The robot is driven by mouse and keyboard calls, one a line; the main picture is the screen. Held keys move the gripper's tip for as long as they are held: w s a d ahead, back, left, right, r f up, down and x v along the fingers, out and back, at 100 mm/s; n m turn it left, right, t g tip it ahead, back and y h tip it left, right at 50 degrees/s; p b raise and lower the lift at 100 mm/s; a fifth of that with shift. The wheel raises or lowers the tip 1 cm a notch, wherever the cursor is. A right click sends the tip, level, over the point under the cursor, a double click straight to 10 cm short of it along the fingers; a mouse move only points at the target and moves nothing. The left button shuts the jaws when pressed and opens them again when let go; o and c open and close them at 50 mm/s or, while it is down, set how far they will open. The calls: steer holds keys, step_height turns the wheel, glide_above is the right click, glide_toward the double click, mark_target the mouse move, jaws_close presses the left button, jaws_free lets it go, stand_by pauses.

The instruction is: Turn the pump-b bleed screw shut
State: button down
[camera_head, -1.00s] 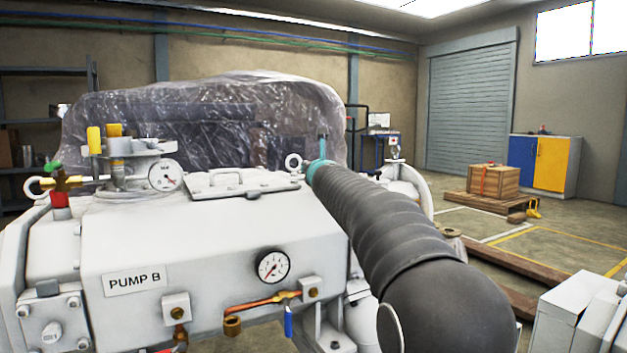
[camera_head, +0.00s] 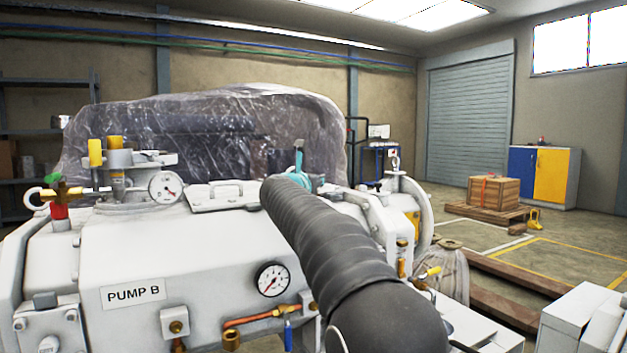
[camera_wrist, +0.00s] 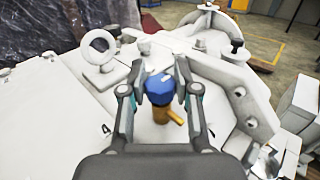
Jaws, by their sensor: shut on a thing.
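The PUMP B housing (camera_head: 200,245) is a white machine filling the left and middle of the head view. In the wrist view, a blue knob (camera_wrist: 159,90) sits on a brass-coloured fitting (camera_wrist: 170,124) on the pump's white top; it appears to be the bleed screw. My gripper (camera_wrist: 160,82) is shut on the blue knob, with one finger on each side. The brass fitting's outlet points down and right in the picture. In the head view, my dark ribbed arm hides the knob and most of the gripper.
A white ring eyebolt (camera_wrist: 99,45) stands left of my gripper. A gauge (camera_head: 272,279) and copper pipe are on the pump's front. A plastic-wrapped machine (camera_head: 200,125) stands behind. A wooden crate (camera_head: 494,192) and open floor lie at the right.

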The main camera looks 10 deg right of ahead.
steer(key=shift+r, duration=0.1)
steer(key=c, duration=0.8)
jaws_free()
steer(key=v, duration=1.2)
